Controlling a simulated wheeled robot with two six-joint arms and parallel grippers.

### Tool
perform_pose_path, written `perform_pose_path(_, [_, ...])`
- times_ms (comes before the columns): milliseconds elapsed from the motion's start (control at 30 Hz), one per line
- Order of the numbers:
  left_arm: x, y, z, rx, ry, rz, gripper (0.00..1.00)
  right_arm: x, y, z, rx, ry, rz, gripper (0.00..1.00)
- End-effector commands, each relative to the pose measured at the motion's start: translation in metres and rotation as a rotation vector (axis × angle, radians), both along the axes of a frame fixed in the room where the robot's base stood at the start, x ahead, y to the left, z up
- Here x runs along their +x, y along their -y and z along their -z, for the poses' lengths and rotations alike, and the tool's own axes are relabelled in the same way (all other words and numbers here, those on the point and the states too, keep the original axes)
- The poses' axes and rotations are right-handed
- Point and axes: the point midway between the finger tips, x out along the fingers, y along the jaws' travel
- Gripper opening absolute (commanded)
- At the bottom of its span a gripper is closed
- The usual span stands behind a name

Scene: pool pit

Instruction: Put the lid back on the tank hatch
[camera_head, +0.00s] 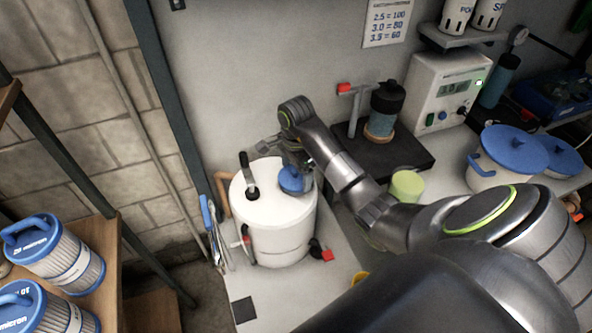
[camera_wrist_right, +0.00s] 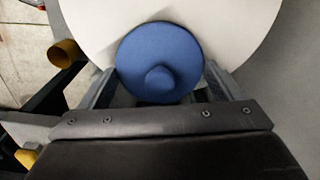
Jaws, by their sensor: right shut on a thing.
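The white cylindrical tank (camera_head: 273,222) stands on the light bench below the wall. On its top left is a dark round spot (camera_head: 253,192) with a dark upright rod; I cannot tell if this is the hatch opening. The blue lid (camera_head: 291,180) is at the right of the tank top. My right gripper (camera_head: 287,160) is shut on it, with the fingers on either side of the disc. In the right wrist view the round blue lid (camera_wrist_right: 135,55) with its knob covers part of the white tank top (camera_wrist_right: 235,30). Any gap beneath it is hidden. My left gripper is not in view.
Blue-capped filter cartridges (camera_head: 68,255) stand on a wooden shelf at left. A tan pipe (camera_head: 223,190) sits beside the tank.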

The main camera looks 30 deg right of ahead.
Motion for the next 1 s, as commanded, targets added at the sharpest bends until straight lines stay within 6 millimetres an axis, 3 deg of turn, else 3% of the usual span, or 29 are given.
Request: perform_pose_path(1000, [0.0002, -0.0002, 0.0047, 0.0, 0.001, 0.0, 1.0, 0.0, 0.0001, 0.0001, 0.0, 0.0, 0.0, 0.64])
